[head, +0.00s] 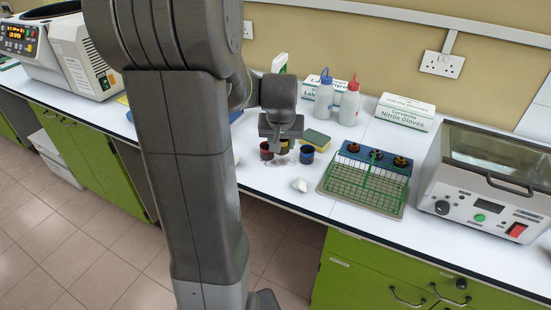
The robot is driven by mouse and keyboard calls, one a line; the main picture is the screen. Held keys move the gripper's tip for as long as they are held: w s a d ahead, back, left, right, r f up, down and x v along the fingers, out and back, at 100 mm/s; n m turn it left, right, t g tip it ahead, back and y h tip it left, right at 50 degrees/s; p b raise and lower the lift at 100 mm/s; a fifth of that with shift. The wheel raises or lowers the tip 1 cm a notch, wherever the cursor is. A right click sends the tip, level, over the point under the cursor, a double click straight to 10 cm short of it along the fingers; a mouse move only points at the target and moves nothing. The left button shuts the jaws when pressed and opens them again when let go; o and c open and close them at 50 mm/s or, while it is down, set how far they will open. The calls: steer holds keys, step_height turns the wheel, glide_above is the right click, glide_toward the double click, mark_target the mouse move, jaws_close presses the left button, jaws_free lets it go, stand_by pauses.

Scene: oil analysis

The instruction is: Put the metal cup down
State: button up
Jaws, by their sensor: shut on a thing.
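My gripper (283,146) points down over the white bench, among several small cups. It is shut on the metal cup, which is small and mostly hidden by the fingers. I cannot tell whether the cup touches the bench. A dark cup with a red rim (266,151) stands just left of my gripper. A dark blue cup (307,154) stands just right of it. A bit of yellow shows between the fingers, and I cannot tell what it belongs to.
A sponge (316,139) lies behind the blue cup. A crumpled white piece (299,185) lies in front.

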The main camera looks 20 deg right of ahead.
mark_target(282, 173)
step_height(282, 173, down, 10)
steer(key=shift+r, duration=0.2)
stand_by(0.3)
steer(key=shift+f, duration=0.2)
steer(key=o, duration=1)
steer(key=shift+c, duration=0.2)
steer(key=shift+r, duration=0.1)
steer(key=shift+s+r, duration=0.1)
steer(key=shift+r, duration=0.3)
steer(key=v, duration=1.1)
steer(key=shift+r, duration=0.2)
steer(key=shift+s+a, duration=0.1)
steer(key=shift+s, duration=0.05)
